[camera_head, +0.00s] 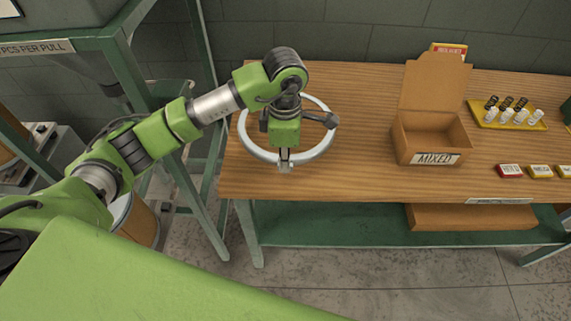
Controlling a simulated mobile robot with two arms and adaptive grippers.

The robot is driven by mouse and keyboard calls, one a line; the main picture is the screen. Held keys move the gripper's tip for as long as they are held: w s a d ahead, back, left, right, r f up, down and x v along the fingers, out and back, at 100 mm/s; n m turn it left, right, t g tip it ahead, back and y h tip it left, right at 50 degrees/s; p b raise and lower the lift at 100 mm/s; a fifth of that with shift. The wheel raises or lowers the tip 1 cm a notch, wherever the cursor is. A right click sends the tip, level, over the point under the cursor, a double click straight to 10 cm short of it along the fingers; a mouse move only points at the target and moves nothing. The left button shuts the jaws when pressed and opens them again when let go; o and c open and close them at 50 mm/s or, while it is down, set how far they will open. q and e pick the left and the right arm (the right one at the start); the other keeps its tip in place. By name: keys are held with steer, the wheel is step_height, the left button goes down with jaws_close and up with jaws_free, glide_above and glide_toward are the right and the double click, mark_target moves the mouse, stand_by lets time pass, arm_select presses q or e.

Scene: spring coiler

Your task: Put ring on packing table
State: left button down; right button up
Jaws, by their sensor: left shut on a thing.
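A pale grey-white ring (322,146) shows at the left end of the wooden packing table (360,182). My left gripper (286,163) is over the table's left end and shut on the near side of the ring. The arm and wrist hide part of the ring's far side and middle. The ring looks roughly level; I cannot tell whether it touches the tabletop or is held just above it. My right gripper is not in view.
An open cardboard box (432,135) labelled MIXED stands right of the ring. A yellow tray (508,116) with small springs and several small labelled boxes (510,171) lie farther right. A green frame (120,65) stands left. The tabletop between ring and box is clear.

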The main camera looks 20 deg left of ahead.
arm_select(q)
steer(key=shift+w+f+p, duration=0.2)
steer(key=shift+f+p, duration=0.1)
steer(key=shift+f, duration=0.1)
step_height(320, 180, down, 3)
steer(key=shift+r+p, duration=0.2)
steer(key=shift+p, duration=0.5)
steer(key=shift+f, duration=0.1)
steer(key=shift+f+b, duration=0.15)
steer(key=shift+b, duration=0.15)
steer(key=c, duration=2.2)
jaws_free()
